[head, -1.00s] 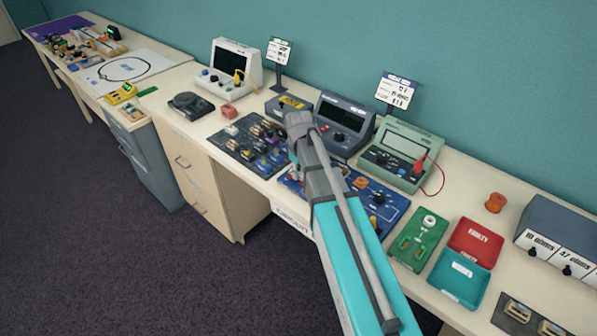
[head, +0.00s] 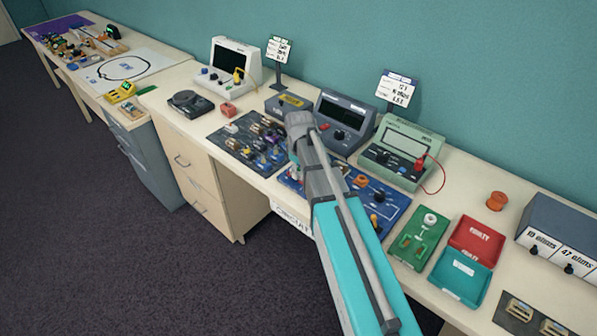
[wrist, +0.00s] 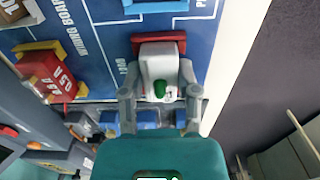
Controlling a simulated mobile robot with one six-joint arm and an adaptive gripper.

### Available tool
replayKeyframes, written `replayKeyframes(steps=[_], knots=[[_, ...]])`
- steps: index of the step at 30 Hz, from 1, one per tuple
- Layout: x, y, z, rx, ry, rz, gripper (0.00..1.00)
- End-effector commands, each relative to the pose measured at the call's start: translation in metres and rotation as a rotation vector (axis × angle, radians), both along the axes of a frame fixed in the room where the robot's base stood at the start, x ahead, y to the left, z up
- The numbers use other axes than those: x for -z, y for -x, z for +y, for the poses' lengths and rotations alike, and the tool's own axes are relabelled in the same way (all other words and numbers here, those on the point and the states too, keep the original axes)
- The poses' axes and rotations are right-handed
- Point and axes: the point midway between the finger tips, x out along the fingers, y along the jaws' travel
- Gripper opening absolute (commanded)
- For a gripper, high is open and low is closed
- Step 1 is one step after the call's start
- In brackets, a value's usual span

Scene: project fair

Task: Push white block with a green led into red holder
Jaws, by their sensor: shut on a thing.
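In the wrist view, my gripper (wrist: 158,78) is shut on a white block (wrist: 160,62), with a finger on each side of it. A green led (wrist: 160,88) stands on the block's near face. The red holder (wrist: 176,37) shows as a strip just beyond the block, by the "LOAD" label on the blue wiring board (wrist: 105,45). The block covers much of the holder, and I cannot tell how far it sits in.
In the wrist view, a red part (wrist: 45,78) with yellow ends is at the left and a blue part (wrist: 155,5) is at the top. In the head view, a grey meter (head: 345,122) and a green meter (head: 405,150) stand behind the board. A dark parts mat (head: 235,145) lies left.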

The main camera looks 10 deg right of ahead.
Motion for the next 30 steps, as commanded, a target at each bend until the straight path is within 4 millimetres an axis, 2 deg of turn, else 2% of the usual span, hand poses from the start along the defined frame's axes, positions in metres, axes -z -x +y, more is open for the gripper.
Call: replayKeyframes(steps=[6,7,13,22,25,30], knots=[[0.0023,0.0,0.0001,0.0,0.0,0.0,0.0],[0.0022,0.0,0.0001,0.0,0.0,0.0,0.43],[0.0018,0.0,0.0003,0.0,0.0,0.0,0.81],[0.0018,0.0,0.0005,-0.001,0.0,0.0,0.82],[0.0018,0.0,0.0005,-0.001,0.0,0.0,1.0],[0.0018,-0.0001,0.0004,-0.001,0.0,0.0,1.0]])
